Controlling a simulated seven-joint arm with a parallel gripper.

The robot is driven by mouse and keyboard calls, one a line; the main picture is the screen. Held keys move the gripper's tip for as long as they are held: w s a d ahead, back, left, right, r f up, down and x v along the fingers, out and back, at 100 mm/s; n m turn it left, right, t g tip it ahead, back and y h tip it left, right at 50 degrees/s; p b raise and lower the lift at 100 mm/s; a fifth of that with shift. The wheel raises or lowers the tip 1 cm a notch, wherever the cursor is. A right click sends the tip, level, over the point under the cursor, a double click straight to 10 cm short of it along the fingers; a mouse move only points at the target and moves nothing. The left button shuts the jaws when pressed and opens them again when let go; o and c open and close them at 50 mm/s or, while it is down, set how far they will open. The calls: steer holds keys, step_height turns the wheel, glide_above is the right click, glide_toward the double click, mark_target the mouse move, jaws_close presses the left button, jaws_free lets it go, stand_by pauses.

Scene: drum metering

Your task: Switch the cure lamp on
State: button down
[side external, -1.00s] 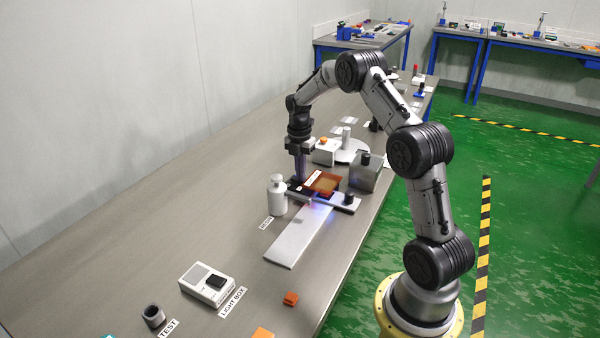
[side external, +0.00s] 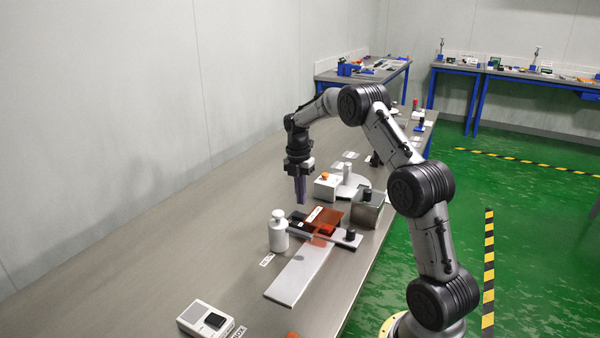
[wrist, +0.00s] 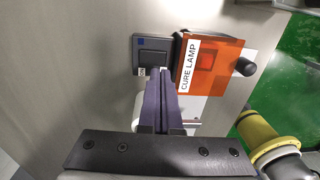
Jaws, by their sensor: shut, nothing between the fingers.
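The cure lamp has an orange panel (side external: 333,217) with a white label strip. In the wrist view its panel (wrist: 222,62) reads "CURE LAMP", with a red square showing in it. A dark switch box (wrist: 153,52) with a small blue square and a dark rocker sits left of the panel. No blue-violet glow shows at the lamp now. My gripper (side external: 301,203) is shut and empty, its fingers pointing down above the lamp's left end. In the wrist view the fingertips (wrist: 157,82) overlap the near edge of the switch box; contact cannot be told there.
A white bottle (side external: 278,234) stands just left of the lamp. A pale flat strip (side external: 300,276) runs toward the front. A metal box (side external: 367,212) and a white unit with an orange knob (side external: 326,187) stand nearby. A light box (side external: 205,320) is at the front. The left bench surface is clear.

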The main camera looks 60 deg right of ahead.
step_height(320, 180, up, 8)
steer(key=shift+w+r, duration=0.15)
steer(key=shift+w, duration=0.05)
steer(key=c, duration=1.5)
jaws_free()
steer(key=shift+r, duration=0.35)
steer(key=shift+c, duration=0.2)
steer(key=shift+o, duration=1.1)
steer(key=shift+r, duration=0.15)
steer(key=shift+o, duration=1.2)
steer(key=shift+w+d+m, duration=0.1)
steer(key=shift+w+m, duration=0.05)
steer(key=shift+m, duration=0.25)
steer(key=o, duration=0.5)
steer(key=m, duration=0.1)
steer(key=w+f+m, duration=0.1)
steer(key=m+t, duration=0.1)
steer(key=shift+w+a+f+m, duration=0.2)
steer(key=shift+w+a+m, duration=0.05)
steer(key=shift+a+m, duration=0.1)
steer(key=m+t, duration=0.4)
steer(key=m, duration=1)
glide_toward(294, 213)
steer(key=shift+n, duration=0.25)
steer(key=x, duration=0.7)
steer(key=shift+f, duration=0.25)
